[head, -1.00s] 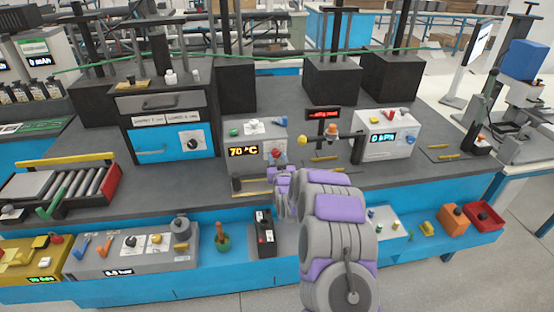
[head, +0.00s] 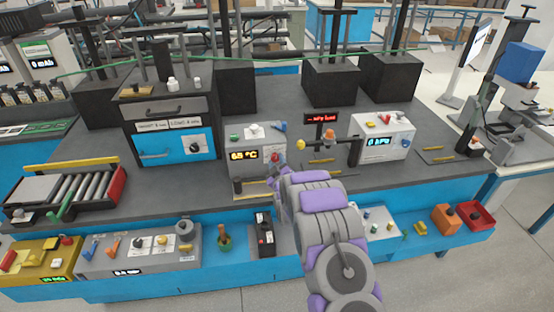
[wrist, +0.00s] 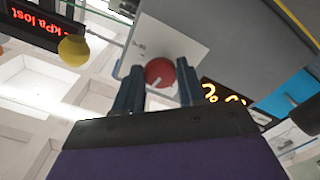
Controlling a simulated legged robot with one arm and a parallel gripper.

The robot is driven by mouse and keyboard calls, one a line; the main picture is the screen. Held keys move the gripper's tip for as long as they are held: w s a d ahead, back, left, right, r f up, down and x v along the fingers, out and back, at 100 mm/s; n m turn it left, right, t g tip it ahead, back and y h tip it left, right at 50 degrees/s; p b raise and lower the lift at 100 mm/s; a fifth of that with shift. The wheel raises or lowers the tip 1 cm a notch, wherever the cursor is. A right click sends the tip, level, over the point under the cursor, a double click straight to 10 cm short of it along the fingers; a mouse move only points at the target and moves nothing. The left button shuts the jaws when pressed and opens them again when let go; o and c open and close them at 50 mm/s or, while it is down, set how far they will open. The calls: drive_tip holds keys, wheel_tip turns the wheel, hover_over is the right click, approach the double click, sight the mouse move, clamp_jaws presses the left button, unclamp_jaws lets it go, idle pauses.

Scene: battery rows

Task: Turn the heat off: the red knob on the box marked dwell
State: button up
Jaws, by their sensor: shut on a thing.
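The grey-white box (head: 250,140) stands on the bench with a yellow display reading about 65 °C. Its red knob (head: 275,158) is on the front face, right of the display. In the wrist view the red knob (wrist: 160,72) with a pale pointer line sits between the two fingers of my gripper (wrist: 158,92), which is shut on it. Part of the yellow display (wrist: 222,93) shows beside the right finger. In the head view my gripper (head: 275,170) is at the box's front right and my arm partly hides it. I cannot read a dwell label.
A yellow ball-ended lever (head: 300,145) and a red-lettered display (head: 322,118) stand just right of the box. Another white box (head: 382,137) with a cyan display is farther right.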

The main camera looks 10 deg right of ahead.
drive_tip(key=n, duration=0.4)
drive_tip(key=shift+n, duration=0.3)
drive_tip(key=n+b, duration=0.1)
drive_tip(key=n, duration=0.3)
drive_tip(key=shift+n+b, duration=0.3)
drive_tip(key=shift+b, duration=0.05)
drive_tip(key=n+b, duration=0.4)
drive_tip(key=n, duration=0.1)
drive_tip(key=shift+f, duration=0.1)
drive_tip(key=n+b, duration=0.1)
drive_tip(key=n, duration=0.4)
drive_tip(key=shift+s+a, duration=0.1)
drive_tip(key=shift+f, duration=0.1)
drive_tip(key=o, duration=1)
drive_tip(key=shift+o, duration=0.2)
drive_tip(key=shift+r, duration=0.25)
